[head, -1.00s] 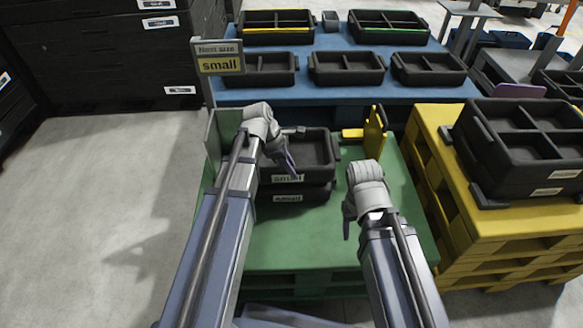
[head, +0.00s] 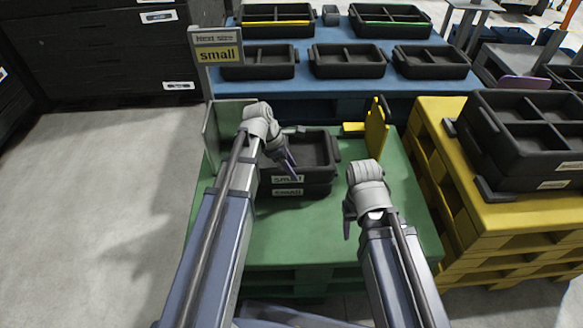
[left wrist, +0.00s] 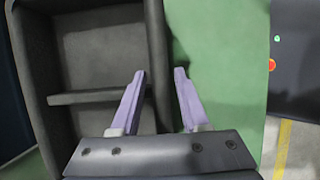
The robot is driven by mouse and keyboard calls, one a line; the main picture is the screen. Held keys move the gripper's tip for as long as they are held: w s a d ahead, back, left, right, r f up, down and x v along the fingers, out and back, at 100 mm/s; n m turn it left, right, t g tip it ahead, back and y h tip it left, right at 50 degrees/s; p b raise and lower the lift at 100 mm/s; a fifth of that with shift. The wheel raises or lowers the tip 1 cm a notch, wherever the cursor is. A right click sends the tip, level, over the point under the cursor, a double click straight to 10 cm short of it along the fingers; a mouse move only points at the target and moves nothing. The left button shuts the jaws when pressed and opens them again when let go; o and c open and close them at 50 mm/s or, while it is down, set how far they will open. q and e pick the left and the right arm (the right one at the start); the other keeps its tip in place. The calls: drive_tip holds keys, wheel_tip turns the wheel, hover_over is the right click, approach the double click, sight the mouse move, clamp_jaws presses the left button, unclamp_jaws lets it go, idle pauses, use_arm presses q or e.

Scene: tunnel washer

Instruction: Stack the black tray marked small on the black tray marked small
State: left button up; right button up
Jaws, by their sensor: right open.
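The upper black tray marked small (head: 318,150) sits on the lower black tray marked small (head: 290,191) on the green pallet table. Their front labels are one above the other, with little gap visible. My left arm hides part of the trays' left side. My right gripper (head: 349,218) is open and empty, right of the trays over the green table.
The green table (head: 300,235) is clear in front. A yellow upright bracket (head: 377,130) stands behind right. A yellow pallet (head: 480,235) at right bears stacked black trays (head: 520,145). A blue table (head: 345,88) behind holds several trays. A small sign (head: 218,54) stands at back left.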

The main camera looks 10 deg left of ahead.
use_arm(q)
drive_tip(key=shift+o, duration=1.2)
drive_tip(key=p+v, duration=0.7)
drive_tip(key=v, duration=0.1)
drive_tip(key=shift+f, duration=0.1)
